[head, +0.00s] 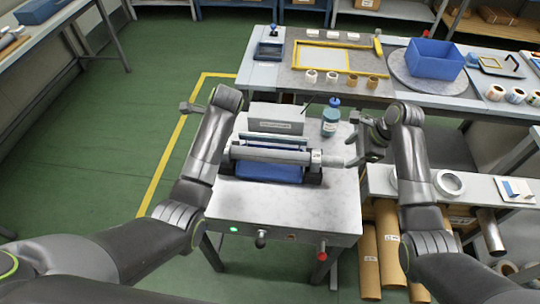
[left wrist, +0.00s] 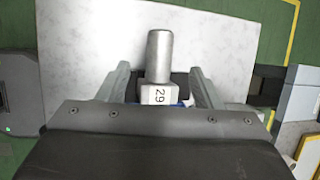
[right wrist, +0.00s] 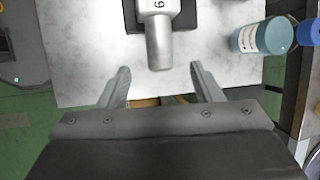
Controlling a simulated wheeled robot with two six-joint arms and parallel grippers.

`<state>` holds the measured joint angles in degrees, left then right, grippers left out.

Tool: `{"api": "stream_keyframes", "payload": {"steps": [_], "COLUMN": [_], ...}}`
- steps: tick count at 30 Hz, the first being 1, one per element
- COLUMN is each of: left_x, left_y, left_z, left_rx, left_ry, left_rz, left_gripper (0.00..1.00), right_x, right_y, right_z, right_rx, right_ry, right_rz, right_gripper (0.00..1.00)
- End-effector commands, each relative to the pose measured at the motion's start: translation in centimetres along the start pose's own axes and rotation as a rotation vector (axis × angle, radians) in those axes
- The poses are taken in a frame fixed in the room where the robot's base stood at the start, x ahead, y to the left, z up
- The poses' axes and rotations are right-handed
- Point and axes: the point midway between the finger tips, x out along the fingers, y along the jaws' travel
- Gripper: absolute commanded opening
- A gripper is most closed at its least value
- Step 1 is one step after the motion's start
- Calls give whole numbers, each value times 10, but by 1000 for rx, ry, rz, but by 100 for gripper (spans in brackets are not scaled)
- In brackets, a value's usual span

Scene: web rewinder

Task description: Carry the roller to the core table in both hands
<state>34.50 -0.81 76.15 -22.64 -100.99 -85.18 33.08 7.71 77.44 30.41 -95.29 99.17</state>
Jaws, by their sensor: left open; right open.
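The roller (head: 270,155) is a grey cylinder lying level across the stand on the small white-topped table (head: 225,197), with a blue part below it. One end, with a label reading 29, shows in the left wrist view (left wrist: 159,58); the other end shows in the right wrist view (right wrist: 158,45). My left gripper (left wrist: 160,72) is open, with its fingers on either side of the roller's end; my arm hides it in the head view. My right gripper (head: 360,154) is open at the roller's right end, with the tip near the fingertip line. I cannot tell whether either gripper touches it.
A blue-capped bottle (head: 331,120) and a grey box (head: 282,118) stand behind the roller. The long bench (head: 388,92) behind carries a blue bin (head: 434,60) and several small cores. A shelf (head: 470,190) at right holds rings, with brown tubes below. Green floor is clear at left.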

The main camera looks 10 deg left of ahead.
Motion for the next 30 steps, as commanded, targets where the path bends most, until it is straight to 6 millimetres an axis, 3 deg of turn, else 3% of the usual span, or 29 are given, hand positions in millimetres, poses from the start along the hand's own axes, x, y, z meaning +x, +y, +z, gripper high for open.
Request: {"api": "stream_keyframes", "payload": {"steps": [6,12,19,29,30], "left_x": [44,71,86,88,88], "left_y": [1,0,0,0,0], "left_z": [0,0,0,0,0], "left_rx": [2,1,-1,-1,-1], "left_ry": [-1,-2,1,1,1], "left_rz": [4,2,0,0,0], "left_gripper": [59,59,59,59,55], "right_x": [43,71,86,88,88], "right_y": [0,0,0,0,0], "right_z": [0,0,0,0,0], "right_rx": [1,0,-1,-1,-1], "right_ry": [-2,0,-1,0,0], "right_rz": [4,1,-1,-1,-1], "right_gripper": [59,59,59,59,55]}}
